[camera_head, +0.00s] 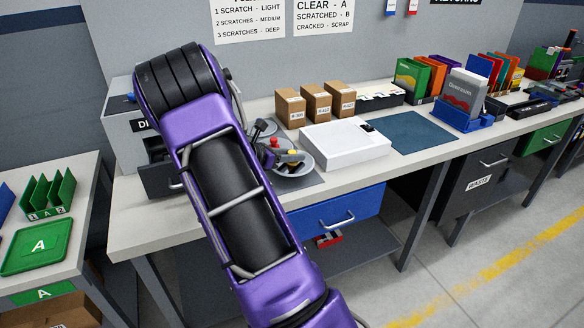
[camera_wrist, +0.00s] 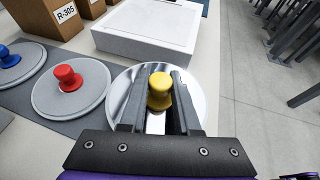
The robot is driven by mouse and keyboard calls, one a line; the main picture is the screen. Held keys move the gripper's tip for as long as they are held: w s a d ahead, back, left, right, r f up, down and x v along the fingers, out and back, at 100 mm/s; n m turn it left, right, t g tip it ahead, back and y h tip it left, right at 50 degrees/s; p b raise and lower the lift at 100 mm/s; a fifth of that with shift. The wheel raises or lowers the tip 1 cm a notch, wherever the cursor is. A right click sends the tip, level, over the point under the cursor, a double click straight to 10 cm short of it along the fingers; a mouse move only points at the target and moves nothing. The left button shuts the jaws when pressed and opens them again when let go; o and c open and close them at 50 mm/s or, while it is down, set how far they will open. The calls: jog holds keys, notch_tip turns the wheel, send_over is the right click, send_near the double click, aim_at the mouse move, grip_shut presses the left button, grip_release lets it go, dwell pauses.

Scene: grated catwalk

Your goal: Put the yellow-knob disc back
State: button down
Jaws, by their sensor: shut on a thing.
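The yellow-knob disc (camera_wrist: 194,98) is a shiny silver disc with a yellow knob (camera_wrist: 160,88) at its centre. My gripper (camera_wrist: 158,84) is shut on the yellow knob, with one finger on each side. The disc looks flat and low over the bench; I cannot tell whether it touches the surface. A grey disc with a red knob (camera_wrist: 67,78) lies to its left on a dark mat (camera_wrist: 100,126). A disc with a blue knob (camera_wrist: 8,56) is farther left.
A white box-shaped device (camera_head: 345,143) stands just behind the disc. Cardboard boxes (camera_head: 316,103) stand behind the red-knob disc. A blue mat (camera_head: 411,132) to the right is bare. The bench's front edge is close to the disc.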

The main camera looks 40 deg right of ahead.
aim_at(289, 165)
jog(key=shift+f, duration=1.8)
jog(key=shift+f+b, duration=0.1)
jog(key=shift+b, duration=0.2)
jog(key=shift+f, duration=0.15)
jog(key=c, duration=0.6)
grip_release()
